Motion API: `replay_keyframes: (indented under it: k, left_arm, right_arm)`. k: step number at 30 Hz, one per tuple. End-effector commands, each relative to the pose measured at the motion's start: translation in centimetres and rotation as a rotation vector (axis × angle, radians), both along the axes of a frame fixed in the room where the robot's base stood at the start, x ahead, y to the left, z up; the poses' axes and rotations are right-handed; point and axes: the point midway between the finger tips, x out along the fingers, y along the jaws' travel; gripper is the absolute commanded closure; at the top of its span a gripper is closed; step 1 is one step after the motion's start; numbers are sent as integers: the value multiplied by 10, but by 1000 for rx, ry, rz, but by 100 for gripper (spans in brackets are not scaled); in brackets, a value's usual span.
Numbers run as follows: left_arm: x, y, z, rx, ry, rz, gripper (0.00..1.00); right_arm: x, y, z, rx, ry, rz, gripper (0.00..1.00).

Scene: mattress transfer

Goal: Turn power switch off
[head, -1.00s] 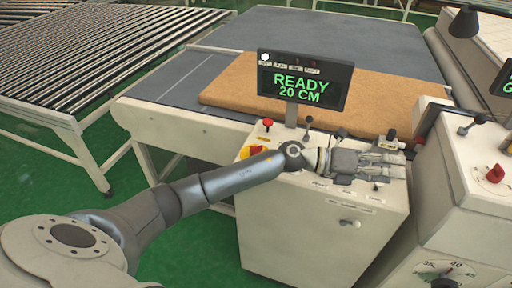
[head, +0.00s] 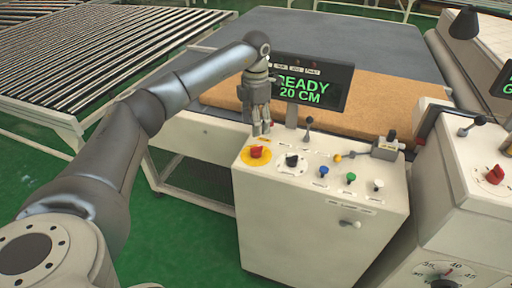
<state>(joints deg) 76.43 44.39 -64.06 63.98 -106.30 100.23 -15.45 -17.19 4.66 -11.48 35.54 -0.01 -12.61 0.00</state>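A red rotary knob on a round yellow plate (head: 257,153), likely the power switch, sits at the left end of the white control cabinet's top (head: 320,215). My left gripper (head: 262,130) points down just behind and above this knob, with its fingertips apart from it in the picture. The fingers look close together, and I cannot tell how far they are apart. Nothing shows between them. The red button seen earlier behind the knob is hidden behind my gripper. My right gripper is out of view.
The cabinet top also has a black knob (head: 292,160), blue (head: 323,171), green (head: 350,177) and white (head: 378,184) buttons, and levers. A display (head: 311,84) reading "READY 20 CM" stands behind my gripper. A second console (head: 480,190) stands to the right.

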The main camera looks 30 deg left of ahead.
Motion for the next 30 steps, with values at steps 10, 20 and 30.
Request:
replay_keyframes:
  k: [10,20,30]
  left_arm:
    - [-1,-1,-59,-3,5,-2,45]
    - [0,-1,-101,-3,1,-2,45]
    - [0,-1,-105,-4,0,-2,46]
  right_arm:
    - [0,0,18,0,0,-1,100]
    - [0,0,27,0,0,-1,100]
    - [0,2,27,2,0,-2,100]
